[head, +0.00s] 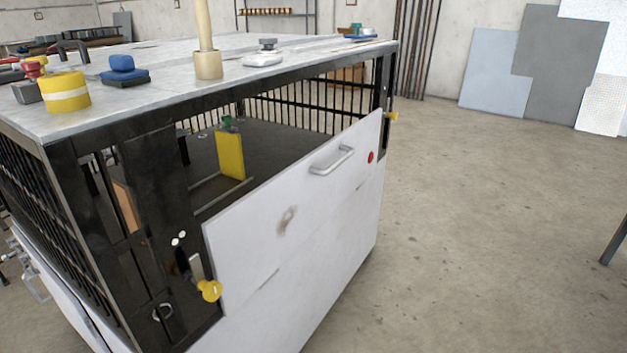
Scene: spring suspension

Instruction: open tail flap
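The tail flap (290,227) is a white panel on the near end of a black-framed cage body. It stands upright and covers the lower part of the opening. A metal handle (332,160) is near its top edge, with a red dot (370,157) to the right. A yellow-knobbed latch (209,290) sits at the flap's left edge. Another yellow knob (392,116) is on the right corner post. A brown smudge marks the panel. Neither of my grippers shows in the head view.
The grey top (180,75) of the body carries a yellow roll (65,92), a blue item (123,71), a pole in a tan base (207,65) and a grey item (265,55). A yellow block (230,153) stands inside. The concrete floor (480,220) to the right is mostly clear.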

